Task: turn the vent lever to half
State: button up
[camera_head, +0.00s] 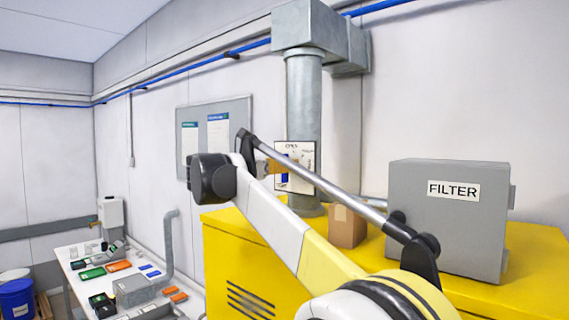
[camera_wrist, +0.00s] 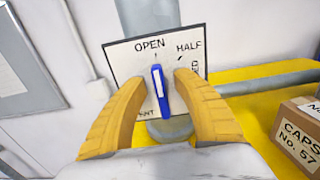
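The vent plate (camera_wrist: 120,65) is a white, dark-edged board on a grey vertical duct, marked OPEN at the top and HALF at the upper right; lower lettering is partly covered. The blue vent lever (camera_wrist: 160,92) has a white stripe and stands nearly upright, its upper end towards OPEN. My gripper (camera_wrist: 160,80) has its yellow fingers either side of the lever, with gaps showing, so it looks open around it. In the head view the plate (camera_head: 308,160) shows beyond my gripper (camera_head: 272,166), partly hidden by my arm.
A yellow cabinet (camera_head: 228,262) stands below the plate. On it are a cardboard box (camera_head: 347,228), labelled CAPS in the wrist view (camera_wrist: 300,135), and a grey FILTER box (camera_head: 440,225) at right. A cluttered table (camera_head: 72,282) stands at left.

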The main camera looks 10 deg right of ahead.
jog(key=shift+w+d, duration=0.1)
jog(key=shift+d, duration=0.05)
jog(key=shift+a, duration=0.2)
grip_shut()
jog(key=shift+m, duration=0.3)
jog(key=m, duration=0.1)
jog(key=m+p, duration=0.1)
jog(key=m, duration=0.1)
jog(key=shift+s+d, duration=0.15)
jog(key=shift+s, duration=0.1)
jog(key=m, duration=0.5)
jog(key=shift+s+d+f+p, duration=0.1)
jog(key=shift+s+d+p, duration=0.05)
jog(key=shift+p, duration=0.25)
grip_release()
jog(key=shift+d, duration=0.1)
